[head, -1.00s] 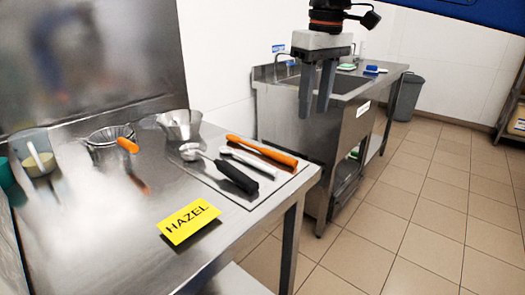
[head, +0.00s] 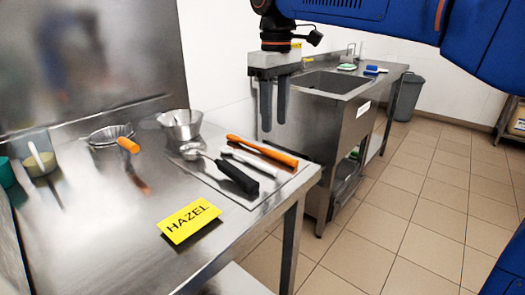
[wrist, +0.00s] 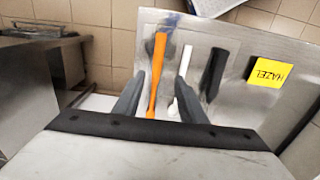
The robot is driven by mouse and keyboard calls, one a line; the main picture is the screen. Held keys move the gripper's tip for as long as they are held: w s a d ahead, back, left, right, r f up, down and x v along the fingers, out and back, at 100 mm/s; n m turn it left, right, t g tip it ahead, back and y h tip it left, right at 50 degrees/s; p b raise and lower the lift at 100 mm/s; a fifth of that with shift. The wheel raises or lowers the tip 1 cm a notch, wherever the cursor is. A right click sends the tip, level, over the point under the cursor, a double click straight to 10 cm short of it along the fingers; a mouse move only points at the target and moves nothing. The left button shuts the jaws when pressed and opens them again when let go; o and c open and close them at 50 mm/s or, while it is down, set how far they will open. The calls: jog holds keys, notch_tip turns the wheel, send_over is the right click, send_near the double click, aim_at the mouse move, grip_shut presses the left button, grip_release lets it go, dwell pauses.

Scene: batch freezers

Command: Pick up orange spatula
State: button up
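The orange spatula (head: 262,150) lies on a flat tray (head: 218,179) on the steel table, beside a white-handled utensil (head: 250,162) and a black-handled scoop (head: 236,177). My gripper (head: 272,127) hangs open and empty above the table's far right side, fingers pointing down. In the wrist view the orange spatula (wrist: 157,72) shows between the two fingers, nearer the left one, with the white handle (wrist: 184,68) near the right one. The gripper is apart from all of them.
A yellow HAZEL card (head: 190,220) lies near the table's front edge. A metal bowl (head: 182,124), a strainer with an orange handle (head: 128,145) and a cup (head: 40,163) stand further left. A sink unit (head: 330,95) stands behind, and tiled floor is free at right.

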aim_at(260, 149)
jog(key=f, duration=0.8)
jog(key=shift+w+f, duration=0.35)
jog(key=shift+f, duration=0.05)
grip_shut()
